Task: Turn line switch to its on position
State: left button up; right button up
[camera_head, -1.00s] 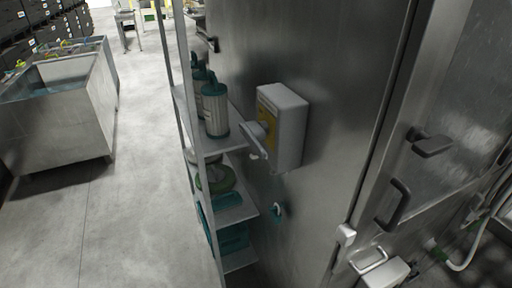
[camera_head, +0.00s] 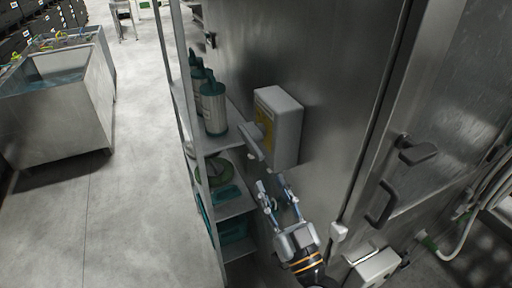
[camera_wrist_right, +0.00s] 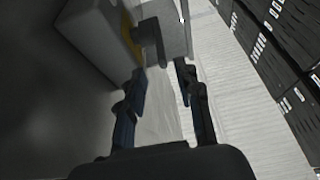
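The line switch is a light grey box (camera_head: 284,125) with a yellow front plate (camera_head: 263,127), mounted on the steel machine wall. A grey lever handle (camera_head: 252,141) sticks out from its front and slants down to the right. My right gripper (camera_head: 271,186) is open and empty, just below the switch box and the handle, apart from them. In the right wrist view the gripper (camera_wrist_right: 160,80) has its fingers spread, with the handle (camera_wrist_right: 150,36) just beyond the fingertips and the box (camera_wrist_right: 95,35) to the upper left. My left gripper is not in view.
A narrow shelf rack (camera_head: 238,208) with bottles (camera_head: 213,108) stands close left of the switch. A steel door with a dark handle (camera_head: 380,203) is to the right. A steel tub (camera_head: 60,105) stands at far left, with clear floor between.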

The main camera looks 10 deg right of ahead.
aim_at(256, 154)
jog(key=p+x, duration=0.3)
jog(key=x, duration=0.6)
jog(key=shift+w+a, duration=0.1)
jog(key=shift+w, duration=0.15)
grip_shut()
